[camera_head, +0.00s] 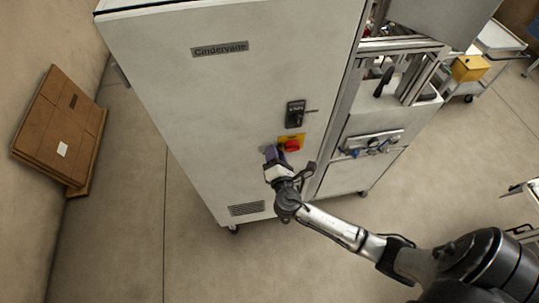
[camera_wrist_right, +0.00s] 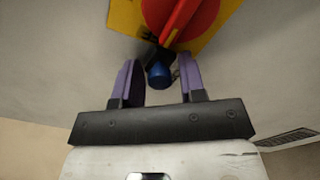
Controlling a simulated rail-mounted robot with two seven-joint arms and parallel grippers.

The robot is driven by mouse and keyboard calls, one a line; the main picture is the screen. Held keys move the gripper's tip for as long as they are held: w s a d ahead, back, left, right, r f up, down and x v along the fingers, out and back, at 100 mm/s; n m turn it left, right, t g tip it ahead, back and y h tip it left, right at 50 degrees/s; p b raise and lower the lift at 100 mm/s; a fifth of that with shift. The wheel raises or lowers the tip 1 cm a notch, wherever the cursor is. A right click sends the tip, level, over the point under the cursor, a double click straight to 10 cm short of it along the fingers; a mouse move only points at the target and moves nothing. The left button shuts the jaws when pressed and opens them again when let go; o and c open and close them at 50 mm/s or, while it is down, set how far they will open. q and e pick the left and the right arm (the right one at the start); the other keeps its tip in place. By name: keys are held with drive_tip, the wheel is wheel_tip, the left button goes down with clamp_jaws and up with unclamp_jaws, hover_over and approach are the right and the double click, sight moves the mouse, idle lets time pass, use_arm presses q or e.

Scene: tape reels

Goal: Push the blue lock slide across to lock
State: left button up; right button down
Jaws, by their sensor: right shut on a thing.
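The blue lock slide (camera_wrist_right: 159,75) shows as a short dark-blue cylinder just below the red rotary handle (camera_wrist_right: 181,14) on its yellow plate (camera_wrist_right: 125,17). In the head view the red handle (camera_head: 291,145) and yellow plate (camera_head: 300,138) sit on the front of the grey-white cabinet. My right gripper (camera_head: 271,154) reaches up to the plate's lower left. In the head view the slide is not clearly seen. My left gripper is out of view.
A black door latch (camera_head: 296,113) sits above the yellow plate, and a vent (camera_head: 247,208) lies low on the cabinet (camera_head: 225,110). An open frame and a panel with fittings (camera_head: 373,144) are to the right. Brown boards (camera_head: 60,130) lean on the left wall.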

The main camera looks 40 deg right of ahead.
drive_tip(key=shift+s+d, duration=0.15)
drive_tip(key=shift+d, duration=0.1)
drive_tip(key=c, duration=1.1)
unclamp_jaws()
drive_tip(key=shift+o, duration=0.6)
drive_tip(key=shift+d, duration=0.1)
drive_tip(key=shift+s, duration=0.1)
drive_tip(key=b+v, duration=0.3)
drive_tip(key=v, duration=1)
drive_tip(key=shift+s+a+b, duration=0.25)
drive_tip(key=shift+a+b, duration=0.05)
drive_tip(key=shift+b, duration=0.05)
